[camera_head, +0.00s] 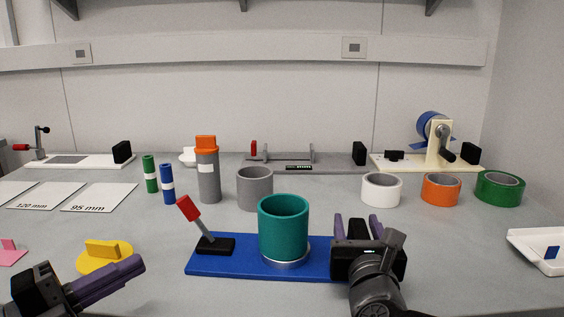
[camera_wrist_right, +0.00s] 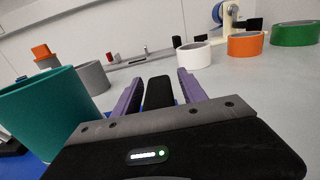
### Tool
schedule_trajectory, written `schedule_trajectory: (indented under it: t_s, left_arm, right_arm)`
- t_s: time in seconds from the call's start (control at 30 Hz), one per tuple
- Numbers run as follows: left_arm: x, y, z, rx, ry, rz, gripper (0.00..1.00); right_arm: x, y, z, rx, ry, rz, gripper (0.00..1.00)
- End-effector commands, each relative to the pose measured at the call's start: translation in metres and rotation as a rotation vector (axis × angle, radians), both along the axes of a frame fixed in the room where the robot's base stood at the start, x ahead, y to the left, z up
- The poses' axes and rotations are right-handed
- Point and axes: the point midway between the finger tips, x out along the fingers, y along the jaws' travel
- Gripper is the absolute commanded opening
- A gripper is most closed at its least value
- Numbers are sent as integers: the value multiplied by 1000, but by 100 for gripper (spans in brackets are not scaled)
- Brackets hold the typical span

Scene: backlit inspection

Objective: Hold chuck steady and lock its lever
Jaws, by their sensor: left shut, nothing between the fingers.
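The chuck is a teal open cup (camera_head: 283,228) on a silver ring on a blue base plate (camera_head: 222,267). Its lever (camera_head: 192,214), with a red grip, leans up and left from a black block on the plate's left part. My left gripper (camera_head: 138,267) is shut and empty at the lower left, apart from the plate. In the right wrist view the teal cup (camera_wrist_right: 45,115) stands left of the fingers.
A yellow disc (camera_head: 104,262) with a handle lies beyond my left gripper. A grey cup (camera_head: 255,188), an orange-topped grey cylinder (camera_head: 208,180) and blue and green tubes stand behind the plate. White, orange and green rings (camera_head: 499,187) stand back right. The right front table is mostly clear.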

Motion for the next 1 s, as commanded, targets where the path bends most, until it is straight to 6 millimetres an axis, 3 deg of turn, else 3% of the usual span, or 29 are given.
schedule_trajectory:
  t_s: [0.37,0.8,1.0]
  left_arm:
    - [0,0,0,0,0,0,0]
    - [0,0,0,0,0,0,0]
    - [0,0,0,0,0,0,0]
  right_arm:
    - [-4,0,3,1,-5,0,53]
    - [-66,4,3,2,-6,1,53]
    - [-75,4,1,0,-3,-1,53]
